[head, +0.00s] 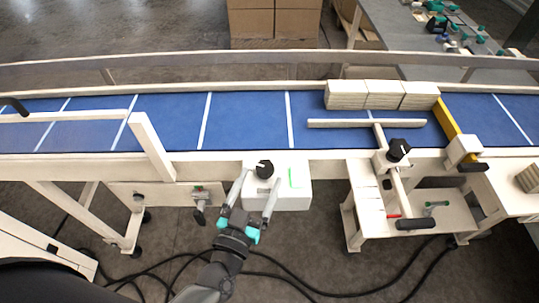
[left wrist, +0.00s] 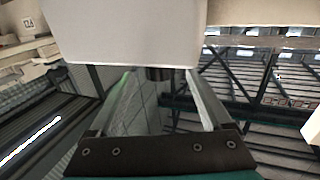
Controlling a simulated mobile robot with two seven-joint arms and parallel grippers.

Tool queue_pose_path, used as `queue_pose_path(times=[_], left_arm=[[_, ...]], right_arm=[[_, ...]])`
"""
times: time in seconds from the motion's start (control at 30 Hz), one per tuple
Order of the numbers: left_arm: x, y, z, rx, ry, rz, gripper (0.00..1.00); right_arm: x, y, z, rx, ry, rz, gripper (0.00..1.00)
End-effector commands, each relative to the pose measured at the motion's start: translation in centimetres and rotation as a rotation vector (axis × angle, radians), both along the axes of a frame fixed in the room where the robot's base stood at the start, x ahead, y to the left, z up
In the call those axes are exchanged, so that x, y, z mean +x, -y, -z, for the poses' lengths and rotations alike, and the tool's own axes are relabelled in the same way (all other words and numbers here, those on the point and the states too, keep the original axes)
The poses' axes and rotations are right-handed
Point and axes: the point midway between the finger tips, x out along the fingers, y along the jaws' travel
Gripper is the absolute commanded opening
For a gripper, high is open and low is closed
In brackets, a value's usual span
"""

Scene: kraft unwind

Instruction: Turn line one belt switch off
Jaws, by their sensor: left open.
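A white switch box (head: 291,197) is mounted on the near side of the blue conveyor belt (head: 247,120). A black rotary knob (head: 264,168) sits on its left part, and a thin green mark (head: 293,178) shows to the knob's right. My left gripper (head: 254,192) is open, its two fingers spread on the near side of the knob, with nothing seen between them. In the left wrist view the pale box (left wrist: 150,35) fills the top, and a dark round part, likely the knob (left wrist: 160,73), shows between the fingertips (left wrist: 158,78). Contact cannot be told. My right gripper is not in view.
Stacked pale boards (head: 365,95) lie on the belt beside a yellow bar (head: 450,118). A second black knob (head: 398,150) tops a fixture at right. A panel with a small handle (head: 200,196) is left of the gripper. Black cables (head: 290,274) cross the floor.

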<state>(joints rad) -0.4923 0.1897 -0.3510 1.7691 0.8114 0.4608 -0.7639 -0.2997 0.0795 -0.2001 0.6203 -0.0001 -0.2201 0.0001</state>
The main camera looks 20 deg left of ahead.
Motion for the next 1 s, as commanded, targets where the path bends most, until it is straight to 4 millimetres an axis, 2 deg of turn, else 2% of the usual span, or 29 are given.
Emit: queue_pose_path(times=[0.2,0.4,0.6,0.87,1.0], left_arm=[[3.8,0.3,-0.1,0.0,0.002,-0.001,0.83],[6.1,0.4,0.0,0.0,0.0,0.0,0.83],[7.1,0.5,0.0,0.0,0.0,0.0,0.83],[7.2,0.5,0.0,-0.001,-0.001,0.0,0.83],[7.2,0.5,0.0,0.0,-0.001,0.0,0.69]], right_arm=[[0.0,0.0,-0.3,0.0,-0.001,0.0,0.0],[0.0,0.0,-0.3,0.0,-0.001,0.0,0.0],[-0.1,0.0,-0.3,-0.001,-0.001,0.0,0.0],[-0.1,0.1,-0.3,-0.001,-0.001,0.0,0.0],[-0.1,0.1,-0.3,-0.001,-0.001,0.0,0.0]])
